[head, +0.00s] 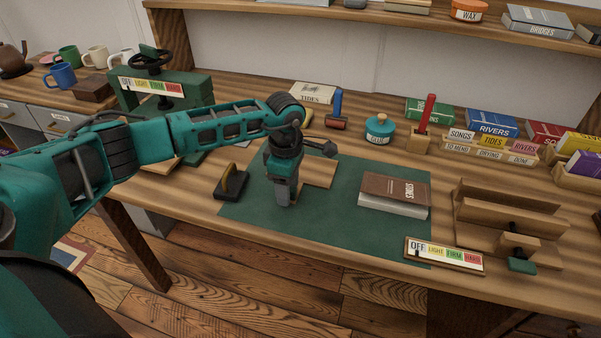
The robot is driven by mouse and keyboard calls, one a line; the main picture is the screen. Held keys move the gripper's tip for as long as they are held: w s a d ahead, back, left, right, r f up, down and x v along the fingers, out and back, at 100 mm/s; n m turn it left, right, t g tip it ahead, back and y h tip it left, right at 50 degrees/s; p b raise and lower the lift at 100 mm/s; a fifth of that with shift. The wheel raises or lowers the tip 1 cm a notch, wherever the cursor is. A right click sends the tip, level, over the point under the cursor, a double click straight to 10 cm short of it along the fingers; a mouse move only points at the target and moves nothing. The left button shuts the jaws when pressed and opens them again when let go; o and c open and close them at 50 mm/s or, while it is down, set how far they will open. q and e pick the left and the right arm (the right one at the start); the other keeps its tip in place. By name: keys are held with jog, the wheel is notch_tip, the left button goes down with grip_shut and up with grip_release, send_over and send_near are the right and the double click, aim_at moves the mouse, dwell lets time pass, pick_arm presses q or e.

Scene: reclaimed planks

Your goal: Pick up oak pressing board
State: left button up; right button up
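A flat light-brown wooden board (319,173), which looks like the oak pressing board, lies on the green mat (345,190). My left gripper (283,203) points down over the mat at the board's left side and hides part of it. I cannot tell whether the fingers touch the board or are open or shut. Another wooden board (158,166) shows at the green press (160,100) on the left, partly hidden by my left arm. My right gripper is not in view.
A brown book (394,192) lies on the mat's right. A black tool with a yellow handle (231,182) stands left of the gripper. A labelled strip (444,254) and a wooden clamp stand (508,220) are at the right. A glue pot (379,128) and a roller (337,110) are behind.

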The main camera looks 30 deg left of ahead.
pick_arm(q)
grip_shut()
jog(key=shift+r, duration=0.2)
dwell(0.3)
